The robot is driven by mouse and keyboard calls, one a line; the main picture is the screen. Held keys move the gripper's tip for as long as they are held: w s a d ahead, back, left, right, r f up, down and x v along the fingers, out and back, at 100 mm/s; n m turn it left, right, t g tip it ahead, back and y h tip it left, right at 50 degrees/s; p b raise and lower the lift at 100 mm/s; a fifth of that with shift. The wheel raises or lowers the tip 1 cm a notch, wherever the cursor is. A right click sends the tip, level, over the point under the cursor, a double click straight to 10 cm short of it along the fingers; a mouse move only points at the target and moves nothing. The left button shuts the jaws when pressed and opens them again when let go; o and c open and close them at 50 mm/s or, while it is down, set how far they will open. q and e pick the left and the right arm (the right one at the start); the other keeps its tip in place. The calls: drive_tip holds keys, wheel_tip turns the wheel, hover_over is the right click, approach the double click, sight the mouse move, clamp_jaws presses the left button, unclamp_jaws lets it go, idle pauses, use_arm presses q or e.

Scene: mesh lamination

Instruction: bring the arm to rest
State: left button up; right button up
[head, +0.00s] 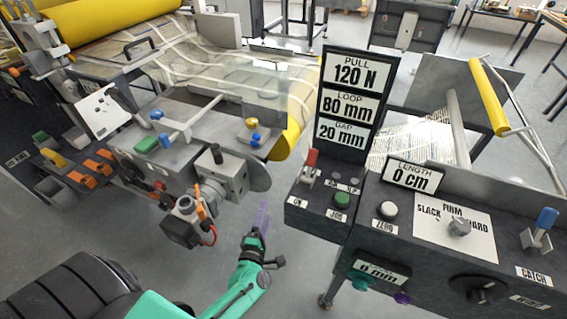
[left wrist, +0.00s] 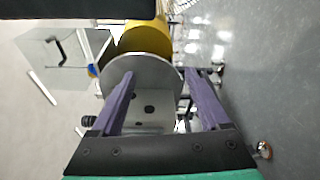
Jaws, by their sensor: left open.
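My left arm (head: 240,284) is teal and reaches up from the bottom middle of the head view. Its gripper (head: 262,216) has purple fingers and hangs over bare floor, between the machine on the left and the control console on the right. In the left wrist view the two fingers (left wrist: 160,95) stand well apart with nothing between them. Behind them shows a round grey plate (left wrist: 150,70) with a yellow roll (left wrist: 143,38) beyond it. The left gripper is apart from the machine and the console. My right gripper is in neither view.
A grey machine block with a motor (head: 222,172) juts out just left of the gripper. The console (head: 375,235) with switches, knobs and a sign tower (head: 350,100) stands to the right. A yellow roll (head: 105,18) lies at the upper left. Floor (head: 300,262) between them is clear.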

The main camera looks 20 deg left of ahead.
use_arm(q)
drive_tip(key=s+d+f+m+g+h, duration=0.1)
drive_tip(key=s+f+m+g+h, duration=0.25)
drive_tip(key=s+f+m, duration=0.6)
drive_tip(key=s+d+f+m+g+h, duration=0.2)
drive_tip(key=s+f+m+g, duration=0.3)
drive_tip(key=f, duration=0.7)
drive_tip(key=s+a+f+m+g, duration=0.2)
drive_tip(key=s+f+m+g, duration=0.1)
drive_tip(key=s, duration=0.6)
drive_tip(key=s+a+f+m+g+y, duration=0.1)
drive_tip(key=s+a+f+m+g, duration=0.1)
drive_tip(key=s+f+m+g, duration=0.2)
drive_tip(key=s+f+m, duration=0.1)
drive_tip(key=s+m, duration=0.2)
drive_tip(key=s, duration=0.2)
drive_tip(key=shift+s+f, duration=0.4)
